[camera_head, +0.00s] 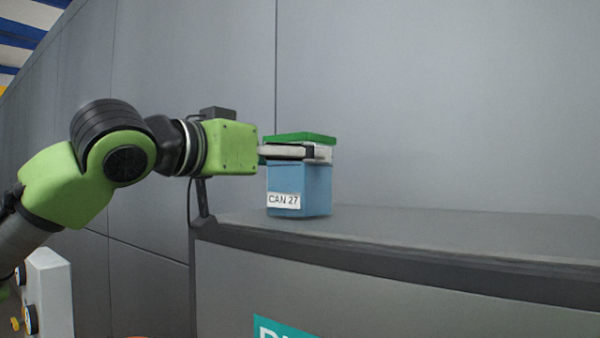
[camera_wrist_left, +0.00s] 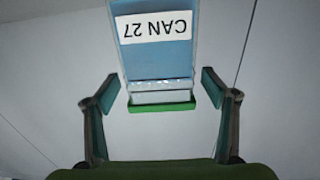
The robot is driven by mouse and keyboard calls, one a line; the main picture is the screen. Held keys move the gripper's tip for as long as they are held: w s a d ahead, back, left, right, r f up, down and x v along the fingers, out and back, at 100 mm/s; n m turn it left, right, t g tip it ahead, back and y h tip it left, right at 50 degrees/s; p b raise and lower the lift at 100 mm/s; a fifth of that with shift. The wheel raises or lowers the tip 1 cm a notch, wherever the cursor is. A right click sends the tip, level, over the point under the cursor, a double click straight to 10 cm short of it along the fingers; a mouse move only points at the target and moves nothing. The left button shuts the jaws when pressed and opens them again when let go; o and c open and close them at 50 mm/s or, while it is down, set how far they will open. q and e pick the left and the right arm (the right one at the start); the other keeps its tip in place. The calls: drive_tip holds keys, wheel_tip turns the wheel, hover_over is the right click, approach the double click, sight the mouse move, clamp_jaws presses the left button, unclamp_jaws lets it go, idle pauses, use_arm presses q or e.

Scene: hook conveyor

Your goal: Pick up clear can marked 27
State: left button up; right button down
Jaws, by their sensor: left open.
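The can marked 27 (camera_head: 300,186) stands upright on the grey top of a counter, near its left end. It looks blue, with a pale upper band, a green lid and a white label reading CAN 27. My left gripper (camera_head: 312,152) reaches in level from the left, and one finger passes in front of the can just below the lid. In the left wrist view the can (camera_wrist_left: 155,57) appears upside down between the two spread fingers of the gripper (camera_wrist_left: 161,88), with a visible gap on each side. My right gripper is not in view.
The counter top (camera_head: 430,232) is bare to the right of the can. A grey panelled wall (camera_head: 430,100) rises behind it. A white box with knobs (camera_head: 50,290) stands at the lower left. A teal sign (camera_head: 280,328) is on the counter's front.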

use_arm(q)
drive_tip(key=p+x, duration=0.1)
drive_tip(key=x, duration=0.2)
drive_tip(key=shift+r, duration=0.1)
drive_tip(key=shift+w+d, duration=0.2)
drive_tip(key=shift+s+a, duration=0.15)
drive_tip(key=c, duration=1.8)
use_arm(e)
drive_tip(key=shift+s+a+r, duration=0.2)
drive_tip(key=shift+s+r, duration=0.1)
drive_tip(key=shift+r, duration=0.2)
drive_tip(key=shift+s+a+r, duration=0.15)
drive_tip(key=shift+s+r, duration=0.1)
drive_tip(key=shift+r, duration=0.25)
use_arm(q)
drive_tip(key=shift+r, duration=0.1)
